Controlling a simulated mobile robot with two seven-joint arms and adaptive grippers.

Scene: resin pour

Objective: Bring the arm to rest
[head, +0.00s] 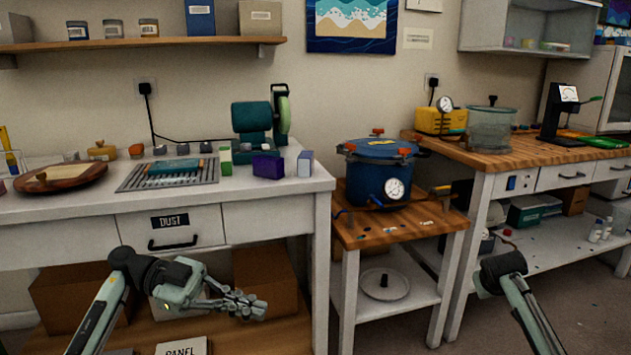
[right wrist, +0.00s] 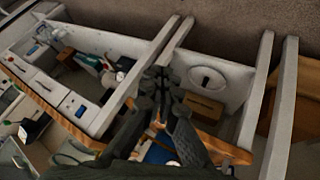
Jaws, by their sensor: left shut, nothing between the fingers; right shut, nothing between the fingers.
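My left gripper (head: 258,306) is shut and empty. It hangs in front of the left bench, below the drawer marked DUST (head: 172,232), and touches nothing that I can see. My right arm (head: 512,285) comes up at the lower right of the head view, in front of the right bench; its gripper does not show there. In the right wrist view my right gripper (right wrist: 163,82) is shut with nothing between its fingers. Behind it that view shows bench legs and low shelves, tilted.
A blue pressure pot (head: 376,178) stands on a small wooden-topped table (head: 398,232) between the left bench (head: 60,229) and right bench (head: 540,153). A round lid (head: 384,287) lies on its lower shelf. Cardboard boxes (head: 275,277) stand under the left bench, close behind my left gripper.

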